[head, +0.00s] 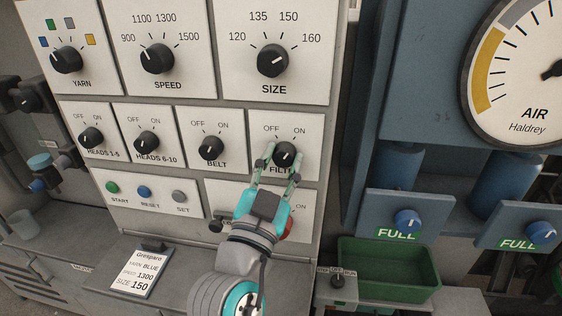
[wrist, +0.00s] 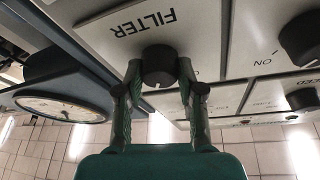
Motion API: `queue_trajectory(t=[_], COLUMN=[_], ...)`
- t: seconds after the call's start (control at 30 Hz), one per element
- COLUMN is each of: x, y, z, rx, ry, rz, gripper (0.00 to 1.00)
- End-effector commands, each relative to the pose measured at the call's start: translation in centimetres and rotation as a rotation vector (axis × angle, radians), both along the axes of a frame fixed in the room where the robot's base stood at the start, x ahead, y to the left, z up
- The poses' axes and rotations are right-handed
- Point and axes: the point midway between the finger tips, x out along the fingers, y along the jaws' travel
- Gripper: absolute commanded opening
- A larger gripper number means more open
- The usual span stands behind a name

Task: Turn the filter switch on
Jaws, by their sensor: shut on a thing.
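The black round filter knob (head: 284,154) sits on a white panel labelled FILTER, with OFF at upper left and ON at upper right. My gripper (head: 276,166) reaches up from below, with its fingers on either side of this knob. In the wrist view the fingers (wrist: 156,80) are shut on the knob (wrist: 158,66), one at each side, and the FILTER label is upside down. A pale mark shows on the knob, but I cannot tell surely whether it points to OFF or ON.
The belt knob (head: 211,148) is left of the filter panel and the large size knob (head: 272,60) is above it. Below, my arm partly covers a panel with a red button (head: 287,229). A green bin (head: 388,270) stands at lower right, under the blue air unit.

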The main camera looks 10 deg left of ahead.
Motion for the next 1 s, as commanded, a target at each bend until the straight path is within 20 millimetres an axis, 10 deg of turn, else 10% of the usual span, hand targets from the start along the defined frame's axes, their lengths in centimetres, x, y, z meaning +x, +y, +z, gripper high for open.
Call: queue_trajectory(t=[0.17, 0.2, 0.3, 0.67, 1.0], x=[0.0, 0.0, 0.0, -0.3, -5.3], y=[0.0, 0.0, 0.0, 0.1, 1.2], z=[-0.1, -0.1, -0.1, -0.1, -1.9], rx=[-0.001, -0.001, -0.001, -0.001, -0.003], ry=[0.003, 0.003, 0.002, 0.001, 0.003], rz=[0.001, 0.001, 0.000, 0.001, 0.004], gripper=[0.03, 0.40, 0.63, 0.63, 0.63])
